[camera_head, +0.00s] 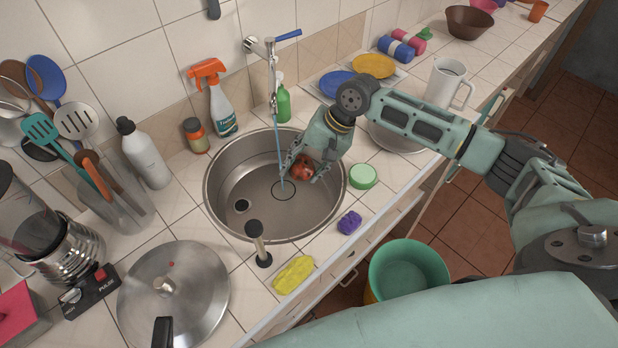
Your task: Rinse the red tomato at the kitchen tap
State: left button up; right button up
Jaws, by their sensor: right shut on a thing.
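The red tomato (301,168) is in my right gripper (303,173), over the right part of the round steel sink (237,222). The fingers are shut around it and hide part of it. The tap (271,75) stands behind the sink with a blue lever (288,35). A thin bluish stream of water (279,150) falls from the spout into the sink, just left of the tomato. I cannot tell whether the water touches the tomato. My left gripper is not in view.
A plunger (259,245), yellow sponge (293,274), purple sponge (349,222) and green round container (362,176) line the sink's front edge. A spray bottle (219,106) and white bottle (144,155) stand behind and left. A pot lid (175,295) lies front left. A green bucket (408,268) is below.

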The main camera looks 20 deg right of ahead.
jog(key=w+f+b, duration=0.1)
jog(key=w+b, duration=0.3)
jog(key=w, duration=0.4)
jog(key=shift+w+a+f, duration=0.3)
jog(key=shift+a, duration=0.15)
jog(key=shift+d, duration=0.1)
dwell(0.4)
jog(key=shift+d, duration=0.55)
jog(key=shift+a+p, duration=0.1)
jog(key=shift+p, duration=0.25)
jog(key=shift+a+p, duration=0.55)
jog(key=shift+p, duration=0.1)
